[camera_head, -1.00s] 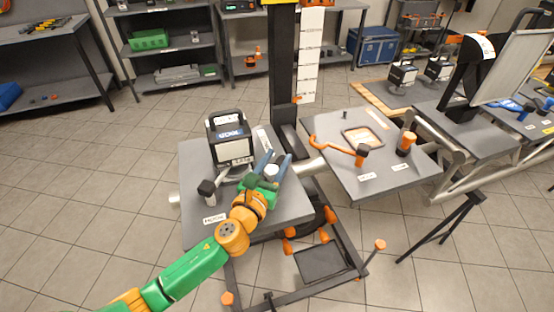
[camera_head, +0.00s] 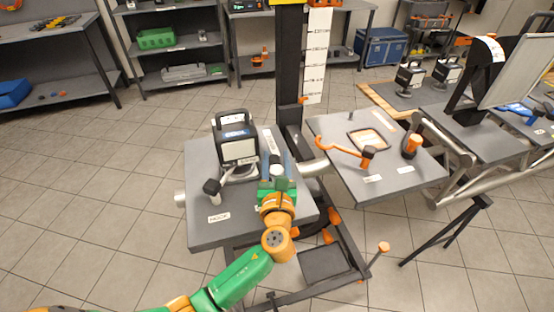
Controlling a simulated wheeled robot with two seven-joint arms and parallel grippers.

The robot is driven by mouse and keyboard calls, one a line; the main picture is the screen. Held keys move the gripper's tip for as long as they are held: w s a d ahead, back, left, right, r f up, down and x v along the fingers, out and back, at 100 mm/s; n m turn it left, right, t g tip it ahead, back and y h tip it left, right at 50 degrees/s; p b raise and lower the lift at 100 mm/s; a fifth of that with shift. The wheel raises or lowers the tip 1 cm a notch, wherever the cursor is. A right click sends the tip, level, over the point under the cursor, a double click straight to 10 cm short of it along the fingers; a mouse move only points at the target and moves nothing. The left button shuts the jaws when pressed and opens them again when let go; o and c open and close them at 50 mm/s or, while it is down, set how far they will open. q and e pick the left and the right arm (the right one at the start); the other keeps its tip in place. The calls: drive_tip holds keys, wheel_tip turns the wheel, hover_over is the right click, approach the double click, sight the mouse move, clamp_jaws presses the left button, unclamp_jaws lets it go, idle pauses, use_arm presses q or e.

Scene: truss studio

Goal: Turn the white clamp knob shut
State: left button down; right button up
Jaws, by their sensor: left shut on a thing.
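The white clamp knob (camera_head: 277,170) shows as a small white round top at the right side of the left grey table (camera_head: 200,233). My left gripper (camera_head: 277,167) reaches it from below, with its blue-grey fingers one on each side of the white top. The gripper is shut on the knob. The clamp under the knob is hidden by the gripper and its green and orange wrist. My right gripper is out of view.
A black-framed lamp-like box (camera_head: 237,142) stands just left of the gripper. A black-topped knob (camera_head: 212,188) stands at the table's left. A dark column (camera_head: 289,70) rises behind. The right table (camera_head: 340,178) holds an orange-handled bar (camera_head: 340,148).

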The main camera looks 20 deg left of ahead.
use_arm(q)
drive_tip(key=shift+c, duration=2)
unclamp_jaws()
drive_tip(key=shift+w, duration=0.1)
drive_tip(key=shift+h, duration=0.3)
